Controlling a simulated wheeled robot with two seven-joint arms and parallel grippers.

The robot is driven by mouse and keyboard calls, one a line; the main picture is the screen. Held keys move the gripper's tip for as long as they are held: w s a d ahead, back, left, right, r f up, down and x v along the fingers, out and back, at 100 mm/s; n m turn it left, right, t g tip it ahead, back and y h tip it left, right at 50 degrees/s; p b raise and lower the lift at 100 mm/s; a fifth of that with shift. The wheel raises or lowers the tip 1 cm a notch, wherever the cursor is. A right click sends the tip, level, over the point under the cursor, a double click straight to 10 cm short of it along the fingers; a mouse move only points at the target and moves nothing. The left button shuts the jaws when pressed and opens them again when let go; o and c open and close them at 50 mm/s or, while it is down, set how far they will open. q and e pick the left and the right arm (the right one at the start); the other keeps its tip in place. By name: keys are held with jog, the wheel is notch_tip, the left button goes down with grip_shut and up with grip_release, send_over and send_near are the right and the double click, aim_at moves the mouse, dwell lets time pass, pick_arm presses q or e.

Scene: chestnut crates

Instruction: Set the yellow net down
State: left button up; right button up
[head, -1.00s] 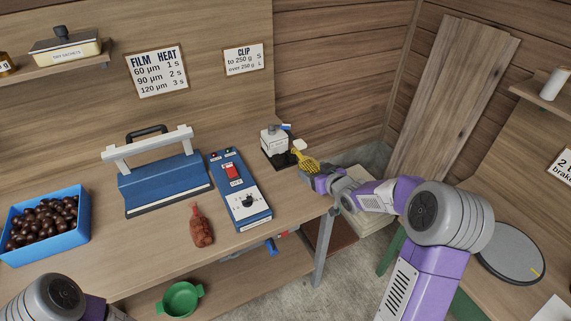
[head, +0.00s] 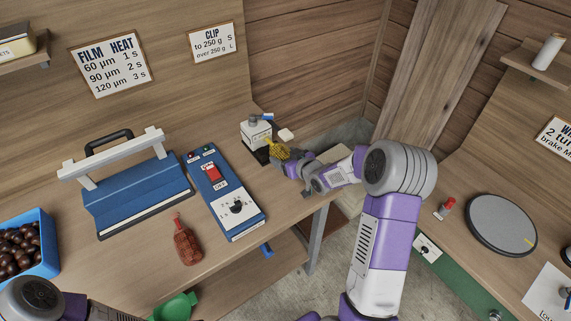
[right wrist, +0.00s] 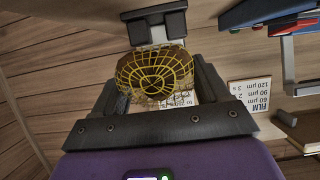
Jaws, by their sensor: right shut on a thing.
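The yellow net (head: 277,150) is a small bulging mesh bag near the back right end of the wooden bench (head: 225,245). My right gripper (head: 286,158) is shut on it. In the right wrist view the net (right wrist: 155,72) sits between the two fingers (right wrist: 157,92), its mesh over a dark filling. I cannot tell whether its underside touches the bench. My left arm shows at the lower left of the head view, but its gripper is out of the picture.
A white device (head: 256,132) on a dark base stands just left of the yellow net. A blue switch box (head: 226,195), a blue sealer (head: 140,195), a red net (head: 186,244) and a blue crate of chestnuts (head: 48,250) stand further left. The bench front near the red net is clear.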

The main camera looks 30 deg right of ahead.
notch_tip(320, 180, down, 3)
jog(key=shift+d+r, duration=0.1)
jog(key=shift+f+b, duration=0.6)
jog(key=shift+b, duration=0.35)
jog(key=o, duration=1.4)
jog(key=shift+r+p, duration=0.65)
jog(key=shift+p, duration=0.1)
jog(key=p+v, duration=0.1)
jog(key=v, duration=1.1)
